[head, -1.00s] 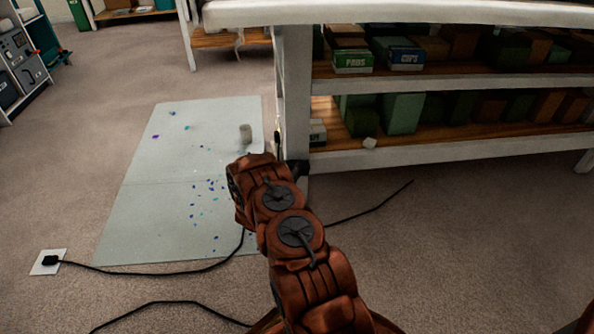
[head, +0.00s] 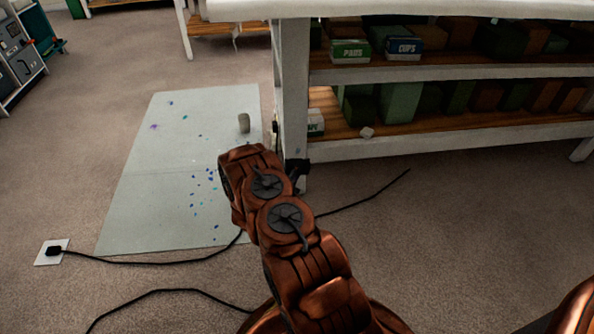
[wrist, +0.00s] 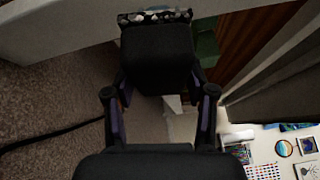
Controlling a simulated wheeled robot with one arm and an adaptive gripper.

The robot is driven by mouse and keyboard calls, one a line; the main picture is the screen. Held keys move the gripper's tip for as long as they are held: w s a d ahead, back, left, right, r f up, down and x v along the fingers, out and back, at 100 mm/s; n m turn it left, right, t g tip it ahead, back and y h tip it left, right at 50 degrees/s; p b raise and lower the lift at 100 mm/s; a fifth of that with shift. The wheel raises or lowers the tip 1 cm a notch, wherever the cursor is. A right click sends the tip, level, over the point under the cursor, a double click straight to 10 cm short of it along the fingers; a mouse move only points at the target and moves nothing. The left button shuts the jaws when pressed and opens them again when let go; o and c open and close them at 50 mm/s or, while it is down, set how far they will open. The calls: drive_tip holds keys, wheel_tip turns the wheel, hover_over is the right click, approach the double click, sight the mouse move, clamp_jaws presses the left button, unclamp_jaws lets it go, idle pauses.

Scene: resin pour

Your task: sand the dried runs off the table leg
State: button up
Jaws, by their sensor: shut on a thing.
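The white table leg (head: 291,95) stands at the near left corner of the table in the head view. It crosses the top of the wrist view as a pale beam (wrist: 60,30). My gripper (wrist: 159,88) is shut on a black sanding block (wrist: 157,58). The block's speckled face is at the leg, but I cannot tell whether it touches. In the head view my arm hides much of the gripper, and only a dark part shows beside the leg's lower end. I cannot make out the dried runs clearly.
A black cord (head: 150,262) runs over the carpet from a floor socket (head: 52,252). Shelves with boxes (head: 350,51) fill the space right of the leg.

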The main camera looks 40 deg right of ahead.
sight(305, 159)
drive_tip(key=shift+s+a+p, duration=0.45)
drive_tip(key=shift+s+a, duration=0.45)
drive_tip(key=shift+s, duration=0.3)
drive_tip(key=shift+n+y, duration=0.3)
drive_tip(key=shift+y, duration=0.2)
drive_tip(key=shift+w+d+p, duration=0.15)
drive_tip(key=shift+w+d, duration=0.55)
drive_tip(key=shift+w, duration=0.3)
drive_tip(key=shift+w+d+p, duration=0.1)
drive_tip(key=shift+w+d, duration=0.6)
drive_tip(key=shift+w, duration=0.25)
drive_tip(key=shift+w+d+p, duration=0.15)
drive_tip(key=shift+w+d, duration=0.55)
drive_tip(key=shift+w, duration=0.3)
drive_tip(key=shift+w+d, duration=0.6)
drive_tip(key=shift+w, duration=0.25)
drive_tip(key=shift+d, duration=0.1)
drive_tip(key=shift+s+d+p, duration=0.55)
drive_tip(key=shift+s+d, duration=0.75)
drive_tip(key=shift+d, duration=0.15)
drive_tip(key=shift+w, duration=0.1)
